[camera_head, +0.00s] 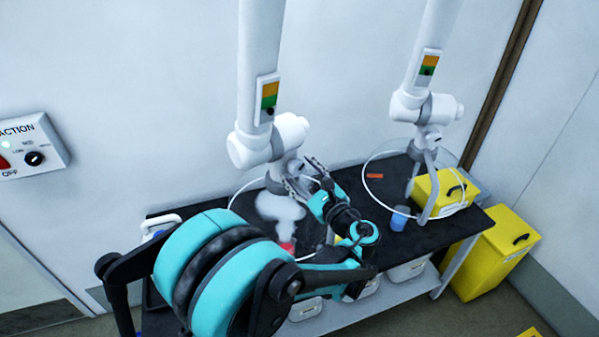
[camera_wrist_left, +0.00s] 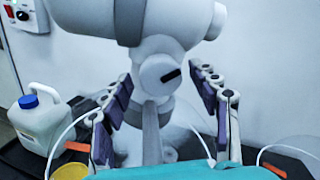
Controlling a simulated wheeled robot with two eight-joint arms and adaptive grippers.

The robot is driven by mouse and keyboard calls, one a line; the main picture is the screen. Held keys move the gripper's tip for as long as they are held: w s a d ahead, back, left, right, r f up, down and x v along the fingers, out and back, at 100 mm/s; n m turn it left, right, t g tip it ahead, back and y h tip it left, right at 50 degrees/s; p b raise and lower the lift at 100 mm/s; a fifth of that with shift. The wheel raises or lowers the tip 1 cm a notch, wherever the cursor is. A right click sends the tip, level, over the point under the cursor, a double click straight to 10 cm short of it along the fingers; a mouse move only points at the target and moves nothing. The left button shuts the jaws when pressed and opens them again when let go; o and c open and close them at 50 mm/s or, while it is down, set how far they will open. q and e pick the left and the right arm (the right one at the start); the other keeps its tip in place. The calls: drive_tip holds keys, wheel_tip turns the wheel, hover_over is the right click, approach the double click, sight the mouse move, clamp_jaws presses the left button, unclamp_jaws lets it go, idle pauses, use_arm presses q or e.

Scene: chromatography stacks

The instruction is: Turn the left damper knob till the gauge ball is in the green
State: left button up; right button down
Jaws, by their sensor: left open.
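The left extraction arm (camera_head: 262,148) hangs from above at the wall. Its gauge (camera_head: 268,98) has an orange band over a green one, and a small dark ball shows low, at or below the green's lower end. Its round grey damper knob (camera_wrist_left: 163,74) with a black mark faces the left wrist camera; in the head view my gripper mostly hides it. My left gripper (camera_head: 304,176) is open, with its fingers on either side of the knob in the left wrist view (camera_wrist_left: 165,90). I cannot tell whether they touch it. My right gripper is not in view.
A second extraction arm (camera_head: 425,107) with its own gauge stands right. The black bench (camera_head: 345,190) holds a blue cup (camera_head: 399,218) and a yellow box (camera_head: 452,206). White vapour rises under the left arm. A white jug (camera_wrist_left: 40,125) stands left. An extraction panel (camera_head: 50,135) is on the wall.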

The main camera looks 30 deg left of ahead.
use_arm(q)
drive_tip(key=v, duration=1.2)
